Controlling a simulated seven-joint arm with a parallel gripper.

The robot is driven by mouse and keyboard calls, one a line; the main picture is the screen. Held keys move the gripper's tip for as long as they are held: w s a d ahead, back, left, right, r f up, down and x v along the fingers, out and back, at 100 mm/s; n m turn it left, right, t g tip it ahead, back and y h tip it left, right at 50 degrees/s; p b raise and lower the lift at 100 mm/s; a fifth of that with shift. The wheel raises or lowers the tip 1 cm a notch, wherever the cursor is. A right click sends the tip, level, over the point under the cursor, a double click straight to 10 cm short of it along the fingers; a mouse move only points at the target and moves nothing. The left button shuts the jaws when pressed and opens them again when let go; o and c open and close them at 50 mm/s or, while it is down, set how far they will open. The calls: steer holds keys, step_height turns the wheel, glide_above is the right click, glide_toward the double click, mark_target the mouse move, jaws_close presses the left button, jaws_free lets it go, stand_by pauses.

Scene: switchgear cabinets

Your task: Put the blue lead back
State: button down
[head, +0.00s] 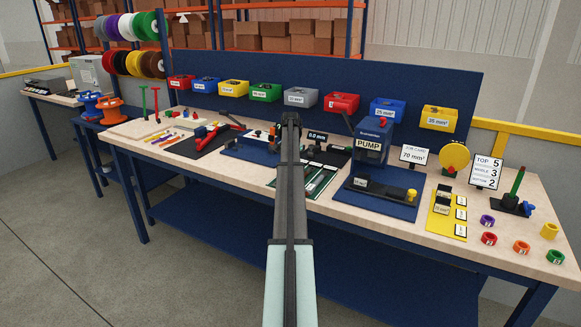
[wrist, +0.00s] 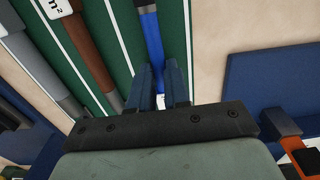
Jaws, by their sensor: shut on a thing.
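The blue lead (wrist: 150,35) runs down from the top of the wrist view over a green board (wrist: 174,30) with white lane lines. My gripper (wrist: 160,75) is shut on it, one dark finger on each side. The lead's end shows as a small pale bit between the fingers. A brown lead (wrist: 88,50) and a grey lead (wrist: 38,70) lie to its left. Whether the blue lead touches the board cannot be told. In the head view my arm covers much of the green board (head: 322,182), and the blue lead cannot be made out there.
A blue mat (wrist: 275,80) lies to the right in the wrist view, with an orange-and-black tool at the lower right. In the head view the blue PUMP box (head: 371,140) stands right of the arm. Several coloured bins hang behind. Bare wood lies along the front edge.

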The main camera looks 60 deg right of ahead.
steer(key=c, duration=1.1)
jaws_free()
steer(key=shift+f, duration=0.1)
step_height(320, 180, up, 12)
